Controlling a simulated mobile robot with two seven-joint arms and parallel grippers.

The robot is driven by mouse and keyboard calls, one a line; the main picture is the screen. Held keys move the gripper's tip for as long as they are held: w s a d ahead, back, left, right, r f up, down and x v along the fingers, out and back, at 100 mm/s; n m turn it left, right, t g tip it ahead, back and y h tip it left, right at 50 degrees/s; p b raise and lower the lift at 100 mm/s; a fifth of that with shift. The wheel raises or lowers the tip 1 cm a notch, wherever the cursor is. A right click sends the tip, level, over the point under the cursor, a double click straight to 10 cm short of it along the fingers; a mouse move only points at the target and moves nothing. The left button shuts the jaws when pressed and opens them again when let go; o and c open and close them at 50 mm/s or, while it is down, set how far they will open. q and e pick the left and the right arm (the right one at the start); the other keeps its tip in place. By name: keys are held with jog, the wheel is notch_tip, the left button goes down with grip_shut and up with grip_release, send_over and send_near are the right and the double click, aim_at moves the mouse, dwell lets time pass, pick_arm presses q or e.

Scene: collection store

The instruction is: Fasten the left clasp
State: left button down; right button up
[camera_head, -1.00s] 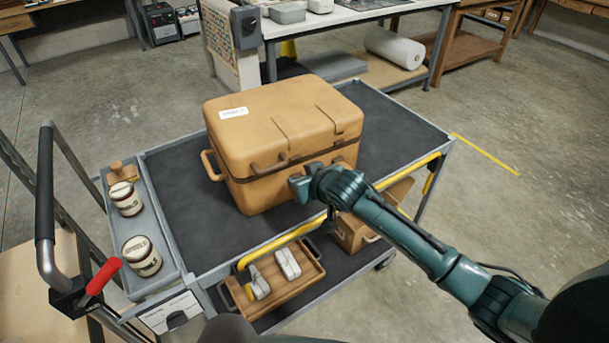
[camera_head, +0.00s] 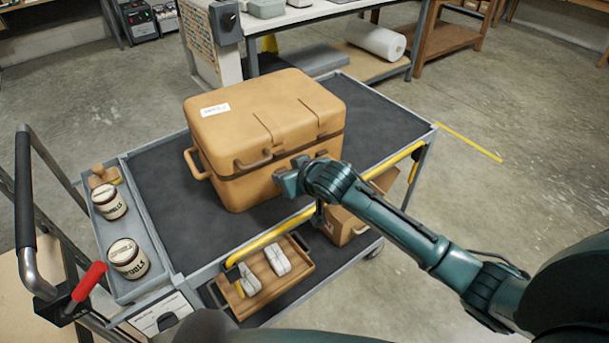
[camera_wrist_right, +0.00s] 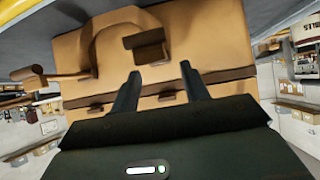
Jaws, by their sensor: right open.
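A closed tan case (camera_head: 235,125) with a dark seam under its lid stands on the cart's dark top. A brown clasp-like piece (camera_wrist_right: 150,45) shows between and beyond the fingertips, beside a curved handle (camera_wrist_right: 93,45). I cannot tell which clasp it is or whether the fingers touch it. My left gripper is out of view.
The cart (camera_head: 390,110) has a yellow front rail (camera_head: 268,237). A side tray holds two labelled jars (camera_head: 109,202) (camera_head: 128,257). The lower shelf bears a wooden tray (camera_head: 265,286) and a cardboard box (camera_head: 345,228). The cart top right of the case is clear.

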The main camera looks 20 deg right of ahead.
jog(key=v, duration=1.2)
jog(key=shift+f, duration=0.1)
